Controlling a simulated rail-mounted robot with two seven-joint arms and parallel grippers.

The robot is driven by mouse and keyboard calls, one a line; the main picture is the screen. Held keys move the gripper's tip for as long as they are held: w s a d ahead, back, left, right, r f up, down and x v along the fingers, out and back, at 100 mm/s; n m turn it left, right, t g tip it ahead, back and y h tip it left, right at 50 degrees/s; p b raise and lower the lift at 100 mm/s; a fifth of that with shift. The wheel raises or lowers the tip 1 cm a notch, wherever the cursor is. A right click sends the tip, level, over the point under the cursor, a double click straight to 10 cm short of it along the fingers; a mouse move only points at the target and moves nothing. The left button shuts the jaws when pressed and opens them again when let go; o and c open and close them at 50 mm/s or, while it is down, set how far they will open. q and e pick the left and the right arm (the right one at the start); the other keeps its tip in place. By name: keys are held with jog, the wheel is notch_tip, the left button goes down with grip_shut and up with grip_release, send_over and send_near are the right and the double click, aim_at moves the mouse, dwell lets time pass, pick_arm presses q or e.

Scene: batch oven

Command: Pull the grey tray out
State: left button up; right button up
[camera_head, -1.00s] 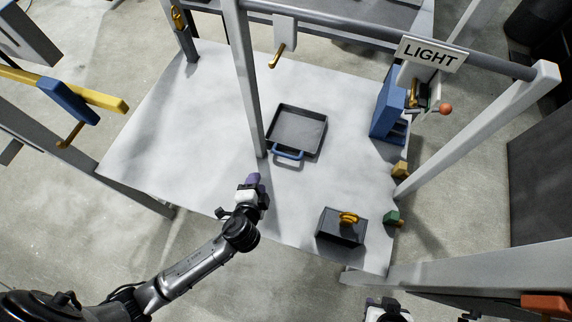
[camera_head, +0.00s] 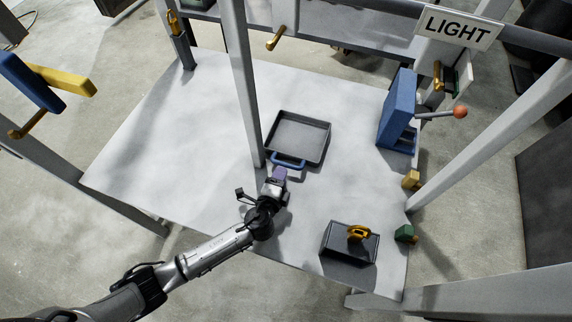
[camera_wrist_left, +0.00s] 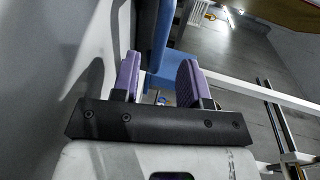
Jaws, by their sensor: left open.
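The grey tray (camera_head: 322,150) lies on the white table, shallow and dark-rimmed, with a blue handle (camera_head: 288,162) on its near side. My left gripper (camera_head: 280,173) is just in front of this handle, low over the table. In the left wrist view its two purple fingers (camera_wrist_left: 160,76) are apart, and the blue handle (camera_wrist_left: 162,38) shows ahead of the gap between them. The gripper is open and holds nothing. Whether a finger touches the handle cannot be told. My right gripper is not in view.
A grey upright post (camera_head: 247,95) stands close to the tray's left side. A dark box (camera_head: 345,257) with a yellow handle is at the near right. A blue lever unit (camera_head: 398,108) stands at the right edge, below the LIGHT sign (camera_head: 458,27). The table's left part is clear.

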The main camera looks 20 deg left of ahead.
aim_at(285, 166)
pick_arm(q)
jog(key=shift+w+a+f+b, duration=0.1)
jog(key=shift+w+f+b, duration=0.1)
jog(key=shift+w, duration=0.75)
jog(key=shift+w+f+b, duration=0.1)
jog(key=shift+w+f, duration=0.1)
jog(key=shift+w, duration=0.7)
jog(key=shift+w+a+f+b, duration=0.1)
jog(key=shift+w+f, duration=0.1)
jog(key=shift+w, duration=0.75)
jog(key=shift+c, duration=0.5)
grip_shut()
